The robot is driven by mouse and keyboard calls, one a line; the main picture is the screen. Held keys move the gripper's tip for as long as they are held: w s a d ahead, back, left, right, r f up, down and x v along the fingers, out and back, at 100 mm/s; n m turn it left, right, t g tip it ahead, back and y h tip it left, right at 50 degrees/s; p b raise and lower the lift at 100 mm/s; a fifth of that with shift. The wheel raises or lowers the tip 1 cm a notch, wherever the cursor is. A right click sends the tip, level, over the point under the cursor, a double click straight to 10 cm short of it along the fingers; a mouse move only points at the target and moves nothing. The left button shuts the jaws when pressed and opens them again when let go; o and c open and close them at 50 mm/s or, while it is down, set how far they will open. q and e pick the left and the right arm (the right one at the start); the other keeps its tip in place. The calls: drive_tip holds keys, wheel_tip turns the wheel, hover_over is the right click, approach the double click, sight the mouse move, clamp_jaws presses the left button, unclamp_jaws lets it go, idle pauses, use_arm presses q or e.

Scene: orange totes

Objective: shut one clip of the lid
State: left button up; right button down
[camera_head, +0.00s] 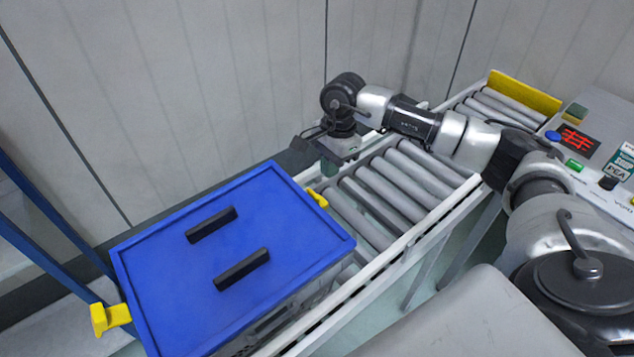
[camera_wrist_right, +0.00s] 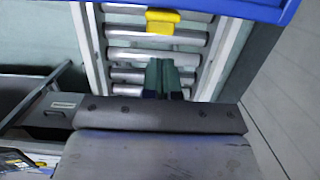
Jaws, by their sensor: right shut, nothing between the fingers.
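A blue lid (camera_head: 180,270) with two black bars on top covers a grey tote (camera_head: 285,312) on the roller conveyor. One yellow clip (camera_head: 110,318) sticks outward from the lid's left end. The other yellow clip (camera_head: 317,198) is at the right end, nearer my right gripper (camera_head: 330,168). In the right wrist view this clip (camera_wrist_right: 162,22) juts out from the blue lid edge (camera_wrist_right: 235,8) over the rollers. My right gripper's fingers (camera_wrist_right: 164,78) are together and empty, pointing down beyond the lid's right end, apart from the clip. My left gripper is out of view.
The conveyor rollers (camera_head: 400,177) run up to a yellow end stop (camera_head: 525,92) at the back right. A panelled wall (camera_head: 200,90) is close behind. Blue posts (camera_head: 45,212) stand at the left.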

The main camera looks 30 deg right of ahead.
wheel_tip(320, 180, up, 6)
drive_tip(key=p, duration=0.2)
drive_tip(key=shift+p, duration=0.4)
drive_tip(key=shift+s, duration=0.1)
